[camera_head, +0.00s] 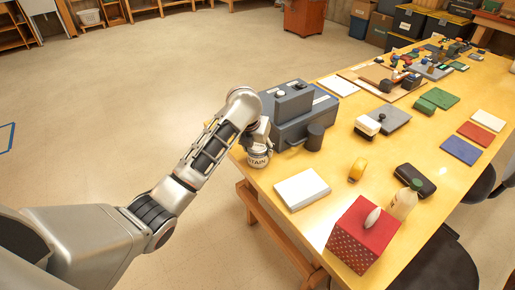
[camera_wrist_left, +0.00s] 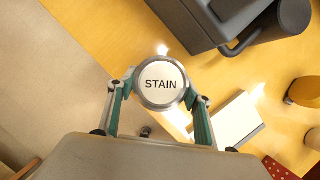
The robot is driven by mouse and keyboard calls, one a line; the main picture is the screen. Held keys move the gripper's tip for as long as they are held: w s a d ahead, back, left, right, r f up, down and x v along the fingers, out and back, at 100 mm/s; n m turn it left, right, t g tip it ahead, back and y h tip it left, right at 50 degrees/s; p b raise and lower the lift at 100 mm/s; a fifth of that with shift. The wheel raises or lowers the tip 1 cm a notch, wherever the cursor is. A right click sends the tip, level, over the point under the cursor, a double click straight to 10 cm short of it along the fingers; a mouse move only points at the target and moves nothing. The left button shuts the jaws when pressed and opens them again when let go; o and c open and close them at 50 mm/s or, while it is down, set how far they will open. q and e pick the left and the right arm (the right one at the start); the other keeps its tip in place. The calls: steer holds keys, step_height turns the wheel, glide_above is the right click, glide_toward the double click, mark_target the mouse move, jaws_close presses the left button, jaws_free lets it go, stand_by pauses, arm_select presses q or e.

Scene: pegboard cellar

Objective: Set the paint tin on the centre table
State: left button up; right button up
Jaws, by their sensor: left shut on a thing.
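The paint tin (camera_head: 258,159) is a small round tin with a grey rim and a label reading STAIN. In the left wrist view its pale lid (camera_wrist_left: 160,84) faces the camera. My left gripper (camera_head: 257,143) is shut on the tin, with one finger on each side of it. The tin is upright at the near left edge of the long yellow table (camera_head: 323,166), beside a large grey-blue machine (camera_head: 300,115). I cannot tell whether its base touches the tabletop. My right gripper is not in view.
A white box (camera_head: 302,189), a yellow object (camera_head: 357,169), a red dotted tissue box (camera_head: 362,236), a bottle (camera_head: 405,200) and a dark case (camera_head: 414,181) stand nearby on the table. Several tools and mats crowd its far end. Open floor lies to the left.

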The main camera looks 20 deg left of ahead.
arm_select(q)
steer(key=o, duration=1.4)
steer(key=v, duration=1.2)
steer(key=shift+r, duration=0.1)
